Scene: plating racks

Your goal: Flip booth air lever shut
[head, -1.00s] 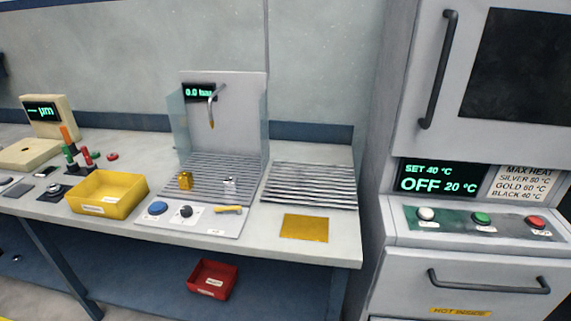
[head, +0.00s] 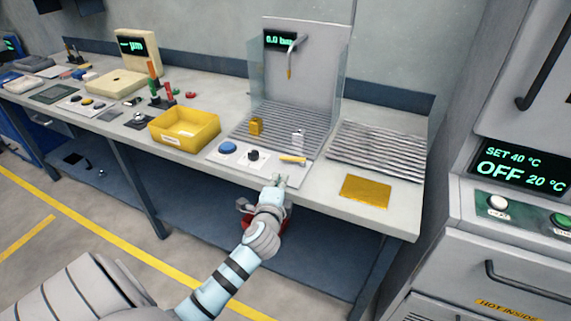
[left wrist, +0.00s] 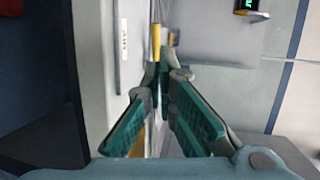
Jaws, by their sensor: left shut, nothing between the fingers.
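The booth air lever (head: 293,160) is a small yellow handle on the front control panel of the blow-off booth, beside a black knob and a blue button. It lies roughly level across the panel. In the left wrist view the yellow lever (left wrist: 156,42) shows just beyond my fingertips. My left gripper (head: 279,181) is shut and empty, at the bench's front edge just below and in front of the lever. Its closed fingers also show in the left wrist view (left wrist: 160,73). I cannot tell whether they touch the lever. The booth display (head: 281,40) reads 0.0 bar. My right gripper is not in view.
A yellow bin (head: 184,130) stands left of the panel. A gold block (head: 256,126) and a small silvery piece (head: 298,137) sit on the booth grate. A ridged rack (head: 378,150) and gold plate (head: 365,191) lie right. The oven (head: 520,240) stands far right.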

